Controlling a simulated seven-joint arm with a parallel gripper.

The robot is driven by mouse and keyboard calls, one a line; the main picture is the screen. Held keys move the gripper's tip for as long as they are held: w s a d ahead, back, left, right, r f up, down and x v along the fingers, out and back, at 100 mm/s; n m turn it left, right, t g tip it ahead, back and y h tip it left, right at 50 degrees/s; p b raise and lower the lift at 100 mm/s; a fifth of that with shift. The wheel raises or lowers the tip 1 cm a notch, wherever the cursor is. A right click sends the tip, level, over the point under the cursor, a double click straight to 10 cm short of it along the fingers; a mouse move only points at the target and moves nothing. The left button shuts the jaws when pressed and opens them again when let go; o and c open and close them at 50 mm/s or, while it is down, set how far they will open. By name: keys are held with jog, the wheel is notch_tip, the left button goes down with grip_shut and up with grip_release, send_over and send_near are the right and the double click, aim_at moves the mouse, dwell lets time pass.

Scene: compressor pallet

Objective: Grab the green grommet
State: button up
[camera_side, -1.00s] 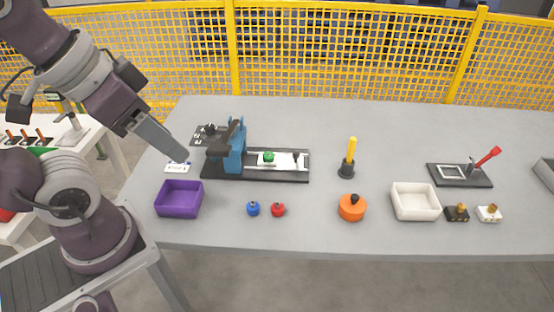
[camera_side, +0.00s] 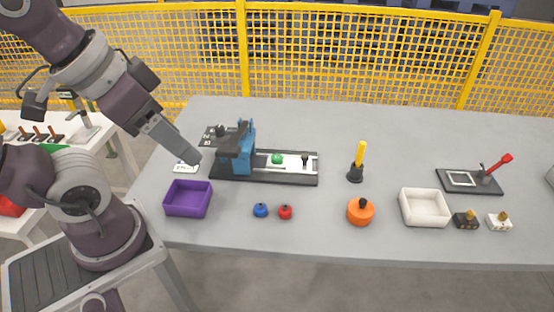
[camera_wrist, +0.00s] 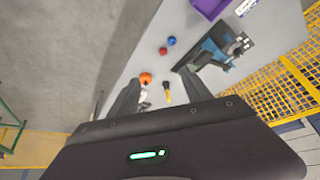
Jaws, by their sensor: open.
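The green grommet (camera_side: 277,159) sits on the white plate of the black-based fixture, to the right of the blue press (camera_side: 246,142). My gripper (camera_side: 192,164) is at the left, above the table near the purple tray and well left of the grommet. My gripper (camera_wrist: 160,88) also shows in the wrist view, with its two dark fingers apart and nothing visible between them. I cannot make out the grommet in the wrist view.
A purple tray (camera_side: 188,199), a blue grommet (camera_side: 260,210) and a red grommet (camera_side: 285,211) are in front of the fixture. An orange part (camera_side: 360,211), a yellow-handled tool (camera_side: 358,160) and a white tray (camera_side: 425,207) stand to the right. A yellow fence (camera_side: 350,60) runs behind.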

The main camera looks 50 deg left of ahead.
aim_at(279, 160)
notch_tip(279, 160, up, 5)
jog(key=w+a+m+g+y, duration=0.1)
jog(key=w+a+m+y, duration=0.25)
jog(key=w+m, duration=0.2)
jog(key=w+a+m+g+y, duration=0.1)
jog(key=w+a+m+y, duration=0.1)
jog(key=w+a+m, duration=0.4)
jog(key=w+f+m+t+y, duration=0.15)
jog(key=w+m+y, duration=0.55)
jog(key=w+m, duration=0.85)
jog(key=w+f+n, duration=0.1)
jog(key=f, duration=0.9)
jog(key=w+f+n, duration=0.1)
jog(key=f, duration=0.9)
jog(key=w+f+n, duration=0.1)
jog(key=f, duration=0.9)
jog(key=shift+w+d+f+n+t+h, duration=0.15)
jog(key=shift+f+n+t+h, duration=0.1)
jog(key=shift+n+t, duration=0.15)
jog(key=x, duration=0.7)
jog(key=shift+s+f, duration=0.3)
jog(key=shift+f, duration=0.05)
grip_shut()
